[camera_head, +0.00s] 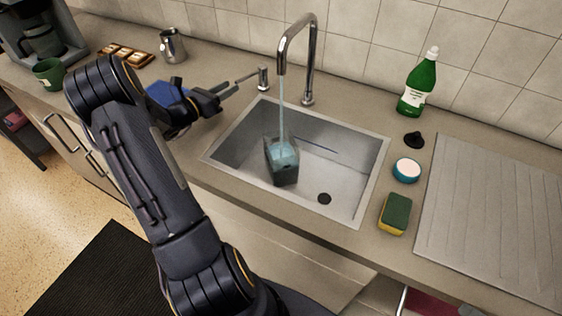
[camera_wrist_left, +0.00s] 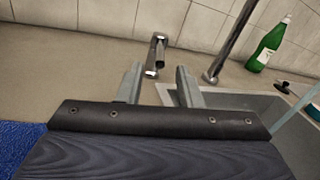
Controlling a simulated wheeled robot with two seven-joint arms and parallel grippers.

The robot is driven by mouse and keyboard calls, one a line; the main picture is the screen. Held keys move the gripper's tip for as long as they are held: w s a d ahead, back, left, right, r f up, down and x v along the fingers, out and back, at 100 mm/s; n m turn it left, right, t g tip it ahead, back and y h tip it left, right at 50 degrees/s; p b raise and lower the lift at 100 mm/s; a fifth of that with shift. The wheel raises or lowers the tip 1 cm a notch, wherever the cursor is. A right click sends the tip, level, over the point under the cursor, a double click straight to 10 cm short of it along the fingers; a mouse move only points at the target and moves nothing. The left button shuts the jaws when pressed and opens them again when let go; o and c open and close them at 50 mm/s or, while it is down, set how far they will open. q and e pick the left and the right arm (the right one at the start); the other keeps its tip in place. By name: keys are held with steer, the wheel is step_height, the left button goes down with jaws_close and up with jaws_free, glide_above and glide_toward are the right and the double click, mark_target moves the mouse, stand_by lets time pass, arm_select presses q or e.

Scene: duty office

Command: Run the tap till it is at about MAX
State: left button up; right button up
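The chrome tap (camera_head: 298,45) arches over the sink, and a stream of water falls from its spout. The stream runs into a dark, see-through jug (camera_head: 283,172) standing in the sink basin. Bluish water shows inside the jug; a MAX mark cannot be made out. The tap's lever post (camera_head: 263,78) stands left of the spout, and it also shows in the left wrist view (camera_wrist_left: 157,52). My left gripper (camera_head: 234,86) is at the counter just left of the lever. Its fingers (camera_wrist_left: 160,82) are apart, with the lever beyond the gap between them. My right gripper is out of view.
The steel sink (camera_head: 374,180) has a drain at its front right. Right of it are a green bottle (camera_head: 418,86), a black stopper (camera_head: 414,139), a teal-and-white round item (camera_head: 406,170), a sponge (camera_head: 396,213) and a drainboard (camera_head: 490,215). A metal pitcher (camera_head: 173,45) stands behind my left arm.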

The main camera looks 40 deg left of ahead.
mark_target(259, 70)
arm_select(q)
steer(key=p, duration=0.2)
steer(key=shift+w+f+p, duration=0.1)
steer(key=shift+w+p, duration=0.1)
steer(key=shift+p, duration=0.2)
steer(key=shift+w+p, duration=0.15)
steer(key=shift+p, duration=0.2)
steer(key=w, duration=0.2)
steer(key=w+p, duration=0.1)
steer(key=w, duration=0.2)
steer(key=w+d, duration=0.1)
steer(key=w, duration=0.1)
steer(key=shift+w, duration=0.35)
steer(key=shift+c, duration=0.3)
jaws_close()
